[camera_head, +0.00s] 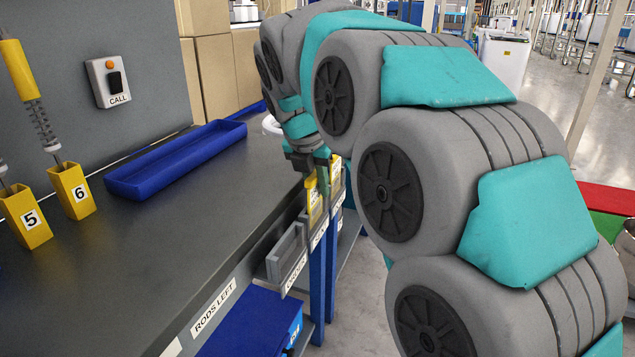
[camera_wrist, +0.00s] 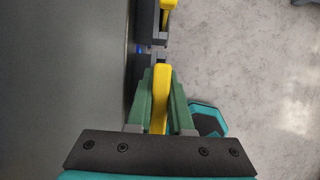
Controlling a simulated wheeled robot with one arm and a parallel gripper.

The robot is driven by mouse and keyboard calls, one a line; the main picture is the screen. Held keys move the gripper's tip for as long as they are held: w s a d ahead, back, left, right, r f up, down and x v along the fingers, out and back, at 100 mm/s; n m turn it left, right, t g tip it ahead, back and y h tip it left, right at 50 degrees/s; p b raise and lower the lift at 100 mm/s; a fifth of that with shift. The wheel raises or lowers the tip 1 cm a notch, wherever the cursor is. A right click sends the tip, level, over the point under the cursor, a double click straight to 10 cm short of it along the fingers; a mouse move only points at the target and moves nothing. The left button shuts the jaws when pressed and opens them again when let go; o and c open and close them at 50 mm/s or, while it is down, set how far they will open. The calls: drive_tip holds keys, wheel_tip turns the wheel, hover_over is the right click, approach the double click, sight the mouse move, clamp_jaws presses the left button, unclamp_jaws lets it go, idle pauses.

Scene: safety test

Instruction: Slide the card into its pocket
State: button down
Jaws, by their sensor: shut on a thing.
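My gripper (camera_head: 320,168) is at the table's front edge, its green fingers (camera_wrist: 160,98) shut on the top of a yellow card (camera_head: 313,205). The card also shows end-on between the fingers in the wrist view (camera_wrist: 160,90). It hangs about upright, its lower end at the middle grey pocket (camera_head: 318,236); I cannot tell how far inside it is. A nearer grey pocket (camera_head: 287,252) is empty. A second yellow card (camera_head: 336,172) stands in the pocket beyond; it also shows at the top of the wrist view (camera_wrist: 168,18).
The dark tabletop (camera_head: 190,215) holds a long blue tray (camera_head: 175,165) and yellow rod holders marked 5 (camera_head: 28,222) and 6 (camera_head: 74,195). A call button (camera_head: 108,82) is on the back panel. A blue bin (camera_head: 250,325) sits below the edge.

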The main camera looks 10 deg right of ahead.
drive_tip(key=c, duration=0.7)
unclamp_jaws()
drive_tip(key=shift+c, duration=0.2)
drive_tip(key=v, duration=0.8)
wheel_tip(320, 180, up, 3)
drive_tip(key=p, duration=0.3)
drive_tip(key=shift+f, duration=0.2)
wheel_tip(320, 180, up, 4)
drive_tip(key=shift+r, duration=0.1)
